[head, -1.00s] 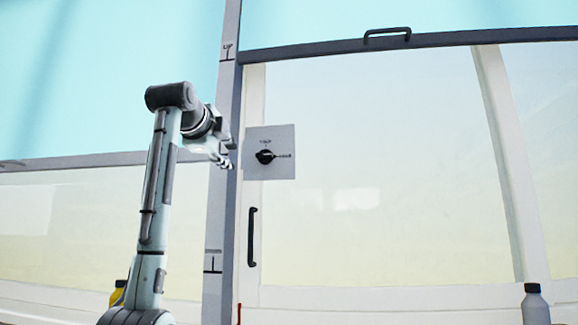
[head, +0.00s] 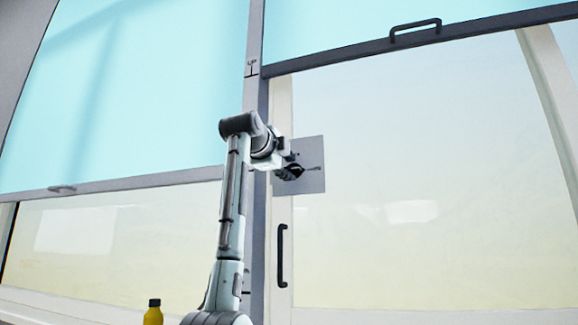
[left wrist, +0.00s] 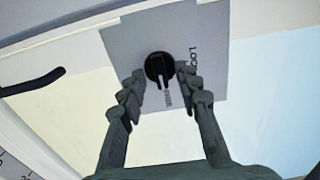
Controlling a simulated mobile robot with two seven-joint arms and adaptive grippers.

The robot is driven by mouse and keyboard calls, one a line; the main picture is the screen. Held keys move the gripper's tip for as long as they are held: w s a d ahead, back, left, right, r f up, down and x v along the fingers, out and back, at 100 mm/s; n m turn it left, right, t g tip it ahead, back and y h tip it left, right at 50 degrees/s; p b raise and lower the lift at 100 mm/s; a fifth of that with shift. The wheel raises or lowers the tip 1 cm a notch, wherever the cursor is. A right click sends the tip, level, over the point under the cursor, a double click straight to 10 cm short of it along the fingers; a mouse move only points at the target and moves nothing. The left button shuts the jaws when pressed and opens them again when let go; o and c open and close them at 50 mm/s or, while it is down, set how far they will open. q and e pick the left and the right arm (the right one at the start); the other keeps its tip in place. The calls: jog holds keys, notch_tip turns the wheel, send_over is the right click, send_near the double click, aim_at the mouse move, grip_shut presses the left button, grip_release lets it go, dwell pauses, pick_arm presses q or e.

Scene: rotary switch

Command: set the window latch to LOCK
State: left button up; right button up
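The window latch is a black rotary knob (left wrist: 158,68) on a square grey plate (left wrist: 120,42). In the left wrist view a pale line on it points down to a small label too blurred to read, and the LOCK lettering (left wrist: 193,62) stands to its right. The plate also shows in the head view (head: 314,182), where my gripper hides most of the knob. My left gripper (head: 292,168) is at the plate. It is open, one fingertip on each side of the knob; I cannot tell whether they touch it. My right gripper is in neither view.
A black door handle (head: 282,256) is on the frame below the plate. A grey post (head: 255,110) stands left of it. Blue blinds (head: 130,100) cover the upper windows. A yellow bottle (head: 153,313) stands at the lower left.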

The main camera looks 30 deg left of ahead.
pick_arm(q)
jog(key=shift+w+a, duration=0.1)
jog(key=shift+w, duration=0.25)
grip_shut()
